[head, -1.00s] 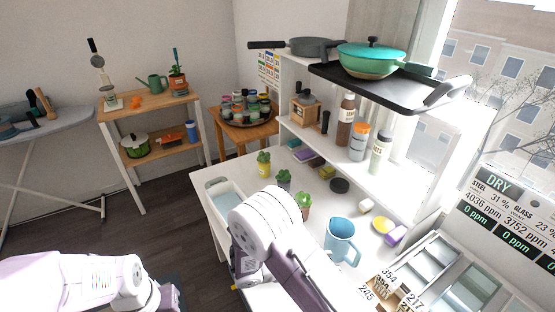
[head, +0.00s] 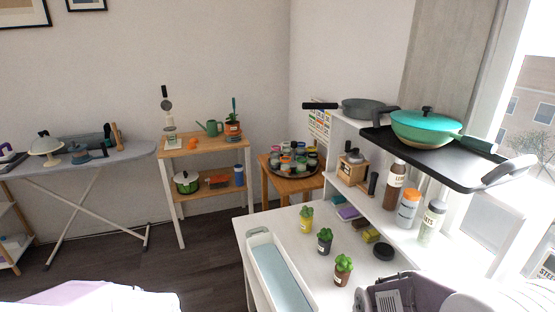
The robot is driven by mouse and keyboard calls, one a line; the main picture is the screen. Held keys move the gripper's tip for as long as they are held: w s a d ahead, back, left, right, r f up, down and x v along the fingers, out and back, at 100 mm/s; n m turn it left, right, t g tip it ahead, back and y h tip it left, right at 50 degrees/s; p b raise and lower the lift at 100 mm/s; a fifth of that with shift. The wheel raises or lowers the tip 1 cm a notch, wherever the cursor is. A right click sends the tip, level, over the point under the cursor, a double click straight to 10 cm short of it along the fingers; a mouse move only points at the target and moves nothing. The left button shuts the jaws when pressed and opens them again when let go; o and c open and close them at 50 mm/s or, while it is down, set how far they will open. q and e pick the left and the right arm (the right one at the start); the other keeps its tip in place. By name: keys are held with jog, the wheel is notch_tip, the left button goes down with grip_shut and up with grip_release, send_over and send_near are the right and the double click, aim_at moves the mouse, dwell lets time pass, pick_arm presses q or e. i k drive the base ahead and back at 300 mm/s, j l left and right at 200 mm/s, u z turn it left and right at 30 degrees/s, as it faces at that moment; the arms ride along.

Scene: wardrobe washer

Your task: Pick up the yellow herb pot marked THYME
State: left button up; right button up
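The yellow herb pot (head: 306,226) with a green plant stands upright on the white counter, left of the shelf unit; its marking is too small to read. A dark grey pot (head: 325,247) stands just in front of it, and a brown pot (head: 342,278) is nearer still, both with green plants. All three stand apart. Part of my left arm shows at the lower left, and part of my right arm at the lower right. Neither gripper's fingers show, and no arm touches the pots.
A black tray (head: 420,150) with a green pan (head: 427,128) sits above. A wooden table (head: 270,184) with jars stands behind.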

aim_at(306, 213)
jog(key=i+j+z, duration=0.25)
jog(key=j, duration=0.2)
jog(key=j+z, duration=0.2)
jog(key=j, duration=0.3)
jog(key=i+j+z, duration=0.1)
jog(key=j+z, duration=0.15)
jog(key=j, duration=0.25)
jog(key=i+j+z, duration=0.4)
jog(key=i+j, duration=0.15)
jog(key=i+j+z, duration=0.2)
jog(key=j, duration=0.25)
jog(key=i+j+z, duration=0.25)
jog(key=j, duration=0.15)
jog(key=i+j+z, duration=0.2)
jog(key=j, duration=0.25)
jog(key=i+j+z, duration=0.2)
jog(key=j, duration=0.25)
jog(key=j+z, duration=0.2)
jog(key=j, duration=0.3)
jog(key=i+j+z, duration=0.2)
jog(key=j, duration=0.3)
jog(key=k, duration=0.1)
